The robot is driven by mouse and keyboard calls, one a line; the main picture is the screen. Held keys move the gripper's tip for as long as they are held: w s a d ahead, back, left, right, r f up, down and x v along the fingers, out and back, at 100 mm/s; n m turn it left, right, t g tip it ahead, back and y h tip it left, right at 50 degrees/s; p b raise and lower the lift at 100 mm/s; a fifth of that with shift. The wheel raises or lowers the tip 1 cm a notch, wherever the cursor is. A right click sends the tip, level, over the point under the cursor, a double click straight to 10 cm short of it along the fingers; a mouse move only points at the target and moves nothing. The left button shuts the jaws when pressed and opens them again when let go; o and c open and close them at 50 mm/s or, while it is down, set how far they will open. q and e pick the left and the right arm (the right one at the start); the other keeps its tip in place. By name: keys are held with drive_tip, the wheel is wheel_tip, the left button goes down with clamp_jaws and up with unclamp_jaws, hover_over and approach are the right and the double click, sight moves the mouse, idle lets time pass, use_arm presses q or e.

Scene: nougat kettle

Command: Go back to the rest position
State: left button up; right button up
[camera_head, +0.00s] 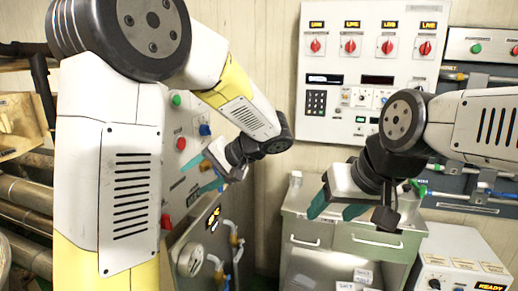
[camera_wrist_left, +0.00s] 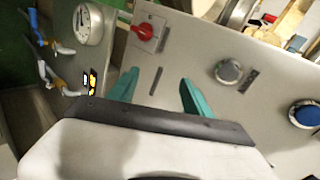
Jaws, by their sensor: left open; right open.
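My left gripper (camera_head: 203,175) has teal fingers spread apart and empty, in front of the grey control panel on the left. In the left wrist view my left gripper (camera_wrist_left: 156,92) is also open, with bare panel between its fingers. The red switch (camera_wrist_left: 145,32) lies beyond the fingertips there, and a grey knob (camera_wrist_left: 229,72) and a blue knob (camera_wrist_left: 305,113) sit to the right. My right gripper (camera_head: 337,208) is open and empty, pointing down-left before the grey-green cabinet (camera_head: 366,243). Neither gripper visibly touches anything.
A wall panel (camera_head: 335,50) with several red knobs is at the back. A white box with a READY display (camera_head: 450,262) stands at the lower right. Pipes (camera_head: 24,190) run at the left. A gauge (camera_wrist_left: 88,24) and hose fittings (camera_wrist_left: 50,75) show in the left wrist view.

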use_arm(q)
drive_tip(key=s+a+f+g+h, duration=0.25)
drive_tip(key=s+h, duration=0.35)
drive_tip(key=s, duration=0.4)
drive_tip(key=s+d+r+n+t+h, duration=0.1)
drive_tip(key=s+d+r+t+h, duration=0.3)
drive_tip(key=s+t+h, duration=0.1)
drive_tip(key=s+h, duration=0.1)
drive_tip(key=s, duration=0.1)
drive_tip(key=shift+s+r+h, duration=0.25)
drive_tip(key=shift+s+h, duration=0.05)
drive_tip(key=shift+s, duration=0.05)
